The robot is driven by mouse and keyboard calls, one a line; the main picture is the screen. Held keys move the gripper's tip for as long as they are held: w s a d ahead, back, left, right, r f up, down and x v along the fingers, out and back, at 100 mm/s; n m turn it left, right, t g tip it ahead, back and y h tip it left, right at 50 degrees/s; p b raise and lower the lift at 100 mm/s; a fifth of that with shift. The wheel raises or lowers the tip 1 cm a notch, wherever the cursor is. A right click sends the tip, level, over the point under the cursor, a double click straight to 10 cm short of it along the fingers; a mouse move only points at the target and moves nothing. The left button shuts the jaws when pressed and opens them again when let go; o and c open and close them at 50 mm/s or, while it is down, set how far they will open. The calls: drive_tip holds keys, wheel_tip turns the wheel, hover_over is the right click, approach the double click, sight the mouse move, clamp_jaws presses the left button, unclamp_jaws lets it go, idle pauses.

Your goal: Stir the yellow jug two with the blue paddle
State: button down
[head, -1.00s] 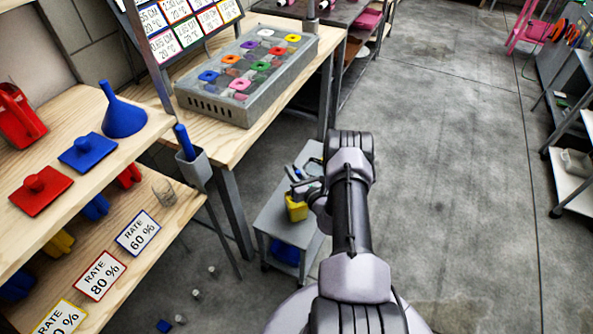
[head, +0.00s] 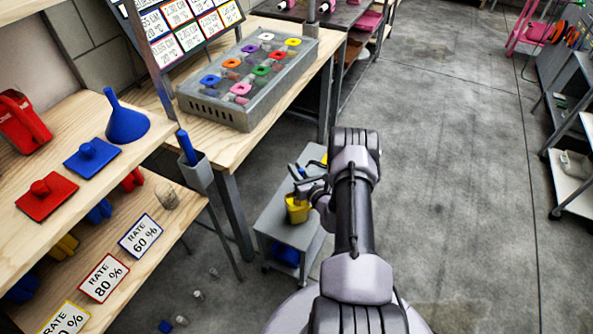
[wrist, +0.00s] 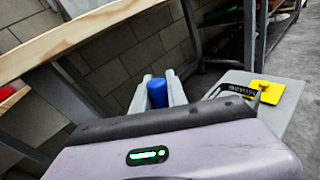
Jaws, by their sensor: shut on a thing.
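The yellow jug (head: 297,212) stands on a low grey cart (head: 288,232) left of my arm. My gripper (head: 300,183) is just above the jug and partly hides its top. In the wrist view, my gripper (wrist: 157,88) is shut on the blue handle of the paddle (wrist: 157,94), which sits between the two grey fingers. The paddle's lower end is hidden, and I cannot tell how deep it is in the jug.
A blue item (head: 285,254) is on the cart's lower shelf. Wooden benches fill the left; open floor (head: 455,150) lies right.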

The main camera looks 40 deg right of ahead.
wheel_tip(320, 180, up, 10)
drive_tip(key=p, duration=0.6)
drive_tip(key=shift+p, duration=0.35)
drive_tip(key=shift+r, duration=0.15)
wheel_tip(320, 180, up, 5)
drive_tip(key=p, duration=0.3)
idle(0.3)
idle(0.4)
